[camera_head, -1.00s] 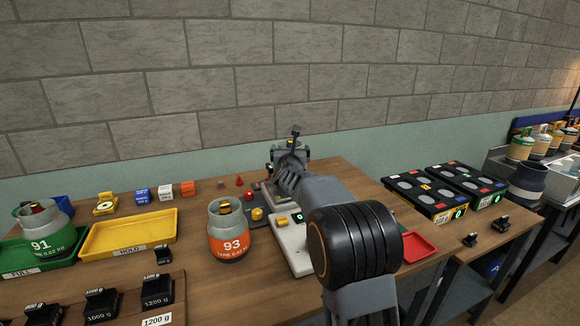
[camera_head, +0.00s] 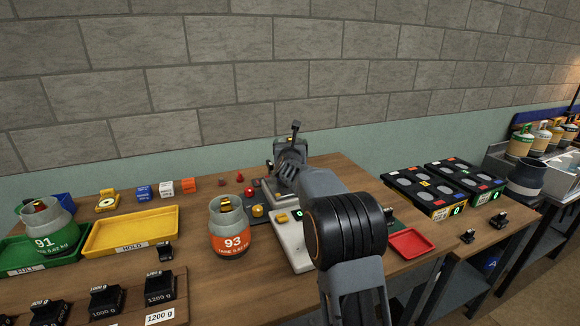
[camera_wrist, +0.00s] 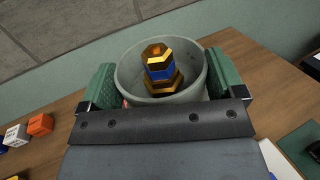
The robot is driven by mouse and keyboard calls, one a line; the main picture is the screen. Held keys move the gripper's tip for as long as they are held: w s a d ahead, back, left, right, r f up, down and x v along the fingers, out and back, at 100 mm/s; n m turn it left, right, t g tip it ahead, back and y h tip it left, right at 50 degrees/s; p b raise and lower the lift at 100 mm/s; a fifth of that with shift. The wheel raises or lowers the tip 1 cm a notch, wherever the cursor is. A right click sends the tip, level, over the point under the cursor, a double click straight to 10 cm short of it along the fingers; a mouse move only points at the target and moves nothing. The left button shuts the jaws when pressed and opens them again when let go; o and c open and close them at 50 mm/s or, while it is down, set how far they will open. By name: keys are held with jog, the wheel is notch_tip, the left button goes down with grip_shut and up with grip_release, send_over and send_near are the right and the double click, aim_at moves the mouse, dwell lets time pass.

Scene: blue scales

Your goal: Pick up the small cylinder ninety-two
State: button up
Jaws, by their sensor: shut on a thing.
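In the wrist view my gripper (camera_wrist: 160,68) is shut on a small cylinder (camera_wrist: 188,95). Its green finger pads press on both sides of the grey-green collar. A brass valve with a blue ring stands inside the collar. The number on this cylinder is hidden. In the head view my gripper (camera_head: 290,150) is at the back of the bench, over the scale (camera_head: 291,236) area, and mostly covered by my arm. Cylinder 93 (camera_head: 230,243), with an orange band, stands upright left of the scale. Cylinder 91 (camera_head: 45,243), with a green band, stands in the green FULL tray (camera_head: 22,266).
A yellow HOLD tray (camera_head: 128,240) lies at left, with black weights (camera_head: 105,300) in front. Coloured blocks (camera_head: 166,188) and small red and yellow pieces lie near the back. A red tray (camera_head: 412,243) and black panels with round pads (camera_head: 428,192) are at right.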

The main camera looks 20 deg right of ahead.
jog(key=c, duration=0.7)
jog(key=shift+r, duration=0.2)
jog(key=shift+c, duration=1.4)
jog(key=shift+r, duration=0.1)
